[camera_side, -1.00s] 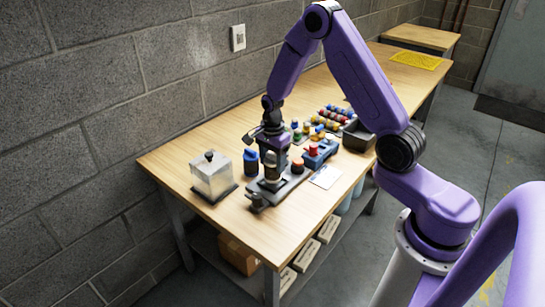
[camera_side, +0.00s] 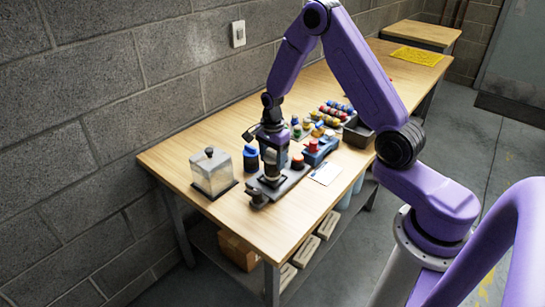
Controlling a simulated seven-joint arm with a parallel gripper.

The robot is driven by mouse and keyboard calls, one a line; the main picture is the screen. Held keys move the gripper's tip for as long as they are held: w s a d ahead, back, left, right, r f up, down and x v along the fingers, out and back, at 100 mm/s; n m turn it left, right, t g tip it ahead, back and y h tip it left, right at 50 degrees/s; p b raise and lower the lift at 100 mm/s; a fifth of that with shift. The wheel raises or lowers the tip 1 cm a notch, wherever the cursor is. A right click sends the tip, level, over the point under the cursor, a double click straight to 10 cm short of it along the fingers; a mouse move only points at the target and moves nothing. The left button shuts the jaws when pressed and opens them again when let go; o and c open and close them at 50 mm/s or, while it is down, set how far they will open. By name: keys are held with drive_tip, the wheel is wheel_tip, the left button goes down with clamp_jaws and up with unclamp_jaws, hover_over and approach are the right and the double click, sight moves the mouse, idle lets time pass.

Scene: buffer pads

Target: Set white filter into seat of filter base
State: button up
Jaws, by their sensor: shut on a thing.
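My gripper (camera_side: 271,169) points straight down over the dark grey base (camera_side: 291,181) near the front of the bench. It is shut on a small pale piece, which I take to be the white filter; only a little of it shows between the dark fingers. The dark base, which looks like the filter base, lies flat on the bench with a clamp-like end at its front left. The seat is hidden under the gripper. I cannot tell whether the filter touches the seat.
A clear box with a black knob (camera_side: 213,172) stands left of the base. A blue-topped jar (camera_side: 251,158) is behind it. A red-topped blue block (camera_side: 314,151), a white card (camera_side: 326,174), several coloured parts and a dark bin (camera_side: 358,132) lie to the right.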

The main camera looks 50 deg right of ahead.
drive_tip(key=shift+f, duration=1)
idle(0.5)
drive_tip(key=o, duration=1.2)
wheel_tip(320, 180, up, 17)
drive_tip(key=s+a+r+n, duration=0.3)
drive_tip(key=s+a+n, duration=0.9)
drive_tip(key=n, duration=0.2)
drive_tip(key=s+n, duration=0.5)
drive_tip(key=s, duration=0.1)
drive_tip(key=s+n, duration=0.6)
drive_tip(key=s, duration=0.1)
drive_tip(key=s+n, duration=0.5)
drive_tip(key=s, duration=0.1)
drive_tip(key=shift+s+a+r+n, duration=0.1)
drive_tip(key=shift+s+a+n, duration=0.05)
drive_tip(key=shift+s+n, duration=0.2)
